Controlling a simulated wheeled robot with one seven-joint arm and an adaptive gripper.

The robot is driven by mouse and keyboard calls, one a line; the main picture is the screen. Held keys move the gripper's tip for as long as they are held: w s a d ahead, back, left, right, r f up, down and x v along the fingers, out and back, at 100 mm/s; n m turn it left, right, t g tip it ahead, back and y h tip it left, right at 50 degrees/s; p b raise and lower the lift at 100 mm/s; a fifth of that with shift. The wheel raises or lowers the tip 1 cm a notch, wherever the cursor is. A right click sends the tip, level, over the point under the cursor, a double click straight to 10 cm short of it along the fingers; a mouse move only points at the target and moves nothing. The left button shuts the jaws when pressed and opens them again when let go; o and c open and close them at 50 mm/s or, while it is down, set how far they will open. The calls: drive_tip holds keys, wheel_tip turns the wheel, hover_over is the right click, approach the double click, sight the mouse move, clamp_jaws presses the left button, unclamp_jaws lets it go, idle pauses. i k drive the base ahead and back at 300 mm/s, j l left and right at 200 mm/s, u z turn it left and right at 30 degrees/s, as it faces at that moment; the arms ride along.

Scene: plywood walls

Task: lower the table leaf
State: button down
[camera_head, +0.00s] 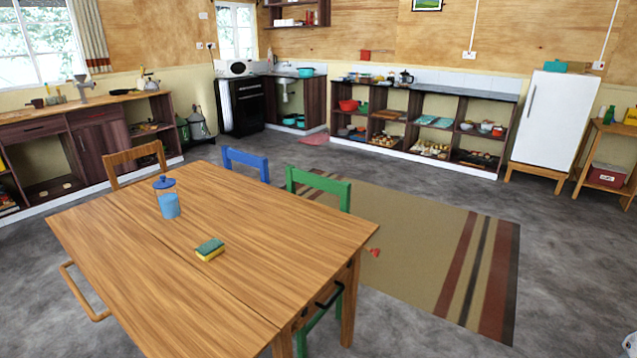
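The wooden table (270,215) stands in the foreground with a striped brown top. A thin seam runs along the top and divides it into two sections, both level and flush. I cannot tell for sure which section is the leaf. A black handle-like bar (331,293) shows below the top at the right end. A small red piece (375,252) shows just past the right corner. A blue lidded cup (169,206) and a green and yellow sponge (210,249) are on the top. My gripper is not in view.
Wooden (136,158), blue (246,161) and green (318,184) chairs stand along the far side. A wooden rail (82,295) sticks out at the near left. A striped rug (425,240) and clear grey floor lie right of the table. Shelves and a white fridge (543,118) line the back.

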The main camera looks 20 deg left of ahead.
sight(169, 308)
drive_tip(key=u, duration=1.7)
drive_tip(key=i+j, duration=0.1)
drive_tip(key=i, duration=0.35)
drive_tip(key=i+j+z, duration=0.1)
drive_tip(key=i, duration=0.35)
drive_tip(key=i+j, duration=0.15)
drive_tip(key=i, duration=0.3)
